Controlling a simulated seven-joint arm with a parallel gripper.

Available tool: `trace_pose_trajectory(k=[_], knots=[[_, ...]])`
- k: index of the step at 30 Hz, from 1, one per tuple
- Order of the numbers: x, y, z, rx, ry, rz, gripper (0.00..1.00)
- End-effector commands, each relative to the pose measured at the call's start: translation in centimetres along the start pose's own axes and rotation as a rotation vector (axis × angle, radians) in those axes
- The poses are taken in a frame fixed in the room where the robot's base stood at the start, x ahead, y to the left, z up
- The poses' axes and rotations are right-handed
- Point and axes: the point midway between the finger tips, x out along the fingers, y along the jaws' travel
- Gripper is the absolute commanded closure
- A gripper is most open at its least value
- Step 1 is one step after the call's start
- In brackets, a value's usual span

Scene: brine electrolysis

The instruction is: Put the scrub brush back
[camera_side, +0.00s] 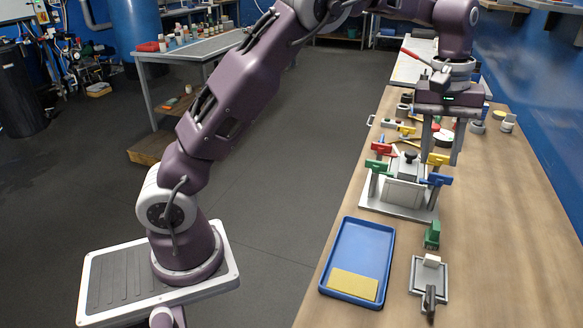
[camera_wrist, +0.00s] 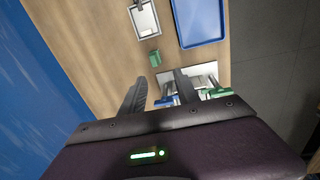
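My gripper (camera_side: 439,160) is above the bench, over the far side of a grey block fixture. Its two fingers are spread apart with nothing between them; the open fingers also show in the wrist view (camera_wrist: 161,78). No item is plainly recognisable as the scrub brush. A small green object (camera_side: 432,235), possibly the brush, stands on the bench in front of the fixture; it also shows in the wrist view (camera_wrist: 155,58). A small grey tray (camera_side: 416,272) holds a pale block (camera_side: 432,261) and a dark-handled item (camera_side: 429,300), whose kind I cannot tell.
A blue tray (camera_side: 371,235) with a yellow pad (camera_side: 353,285) lies at the bench's left edge. The grey fixture (camera_side: 404,192) carries red, yellow, green and blue handles. Jars and small tools crowd the far bench.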

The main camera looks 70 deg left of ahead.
Motion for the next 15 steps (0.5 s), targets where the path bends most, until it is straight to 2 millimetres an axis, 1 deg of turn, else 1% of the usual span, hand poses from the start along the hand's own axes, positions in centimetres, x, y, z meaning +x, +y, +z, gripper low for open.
trace_pose_trajectory(k=[1, 2, 3, 5, 6, 8, 9, 10, 12, 15], knots=[[-3.4, -1.9, 1.7, 0.035, 0.01, 0.051, 0.62], [-5.0, -3.1, 2.9, 0.066, 0.018, 0.076, 0.62], [-6.9, -4.8, 4.7, 0.116, 0.035, 0.105, 0.62], [-9.2, -7.7, 7.9, 0.205, 0.072, 0.142, 0.62], [-10.3, -9.7, 10.4, 0.273, 0.106, 0.16, 0.62], [-11.1, -12.8, 14.1, 0.381, 0.166, 0.172, 0.62], [-11.0, -14.8, 16.3, 0.452, 0.21, 0.169, 0.62], [-10.7, -16.1, 17.9, 0.503, 0.244, 0.162, 0.62], [-9.6, -18.8, 20.6, 0.603, 0.315, 0.138, 0.62], [-7.8, -21.3, 22.9, 0.697, 0.385, 0.098, 0.62]])
